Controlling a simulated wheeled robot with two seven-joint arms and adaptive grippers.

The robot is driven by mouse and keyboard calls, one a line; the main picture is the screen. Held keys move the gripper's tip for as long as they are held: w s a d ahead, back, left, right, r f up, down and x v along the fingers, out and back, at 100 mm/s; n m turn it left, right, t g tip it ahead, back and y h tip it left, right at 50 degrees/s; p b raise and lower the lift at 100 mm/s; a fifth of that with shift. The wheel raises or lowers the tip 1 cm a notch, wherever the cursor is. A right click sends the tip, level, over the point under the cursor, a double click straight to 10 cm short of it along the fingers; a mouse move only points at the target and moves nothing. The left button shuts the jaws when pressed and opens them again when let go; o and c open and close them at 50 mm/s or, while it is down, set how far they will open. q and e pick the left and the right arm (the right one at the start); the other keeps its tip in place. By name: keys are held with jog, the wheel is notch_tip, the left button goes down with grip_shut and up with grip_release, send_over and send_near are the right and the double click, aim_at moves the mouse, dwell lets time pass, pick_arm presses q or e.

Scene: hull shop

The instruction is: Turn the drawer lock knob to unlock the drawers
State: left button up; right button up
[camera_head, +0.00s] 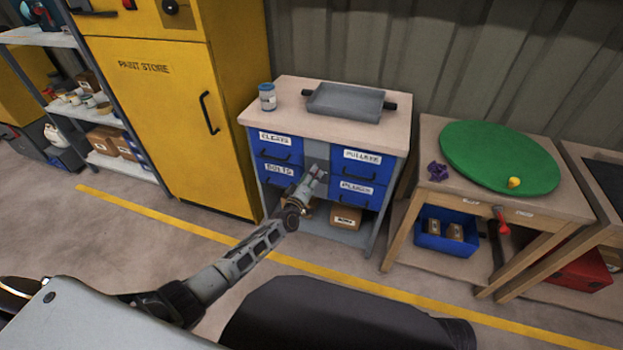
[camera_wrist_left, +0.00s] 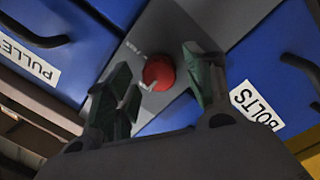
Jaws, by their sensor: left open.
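The drawer lock knob (camera_wrist_left: 158,73) is a round red knob on the grey strip (camera_wrist_left: 183,32) between the blue drawers, seen in the left wrist view. My left gripper (camera_head: 319,168) is open in front of that strip. In the wrist view its fingers are on either side of the knob, with visible gaps, so it is not gripped. In the head view the gripper hides the knob. The drawer unit has labelled blue drawers, cleats (camera_head: 280,150) and bolts (camera_head: 277,177) at left, pulleys (camera_head: 360,165) and plugs (camera_head: 357,195) at right; all look shut. My right gripper is not in view.
The cabinet top (camera_head: 295,105) carries a blue-lidded jar (camera_head: 267,97) and a grey tray (camera_head: 345,101). A cardboard box (camera_head: 346,217) stands on the shelf below. A yellow paint store cabinet (camera_head: 150,110) is at left, a wooden table (camera_head: 440,140) at right. Floor in front is clear.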

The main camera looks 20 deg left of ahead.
pick_arm(q)
jog(key=shift+w, duration=0.1)
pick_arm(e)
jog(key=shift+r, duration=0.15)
pick_arm(q)
jog(key=c, duration=1)
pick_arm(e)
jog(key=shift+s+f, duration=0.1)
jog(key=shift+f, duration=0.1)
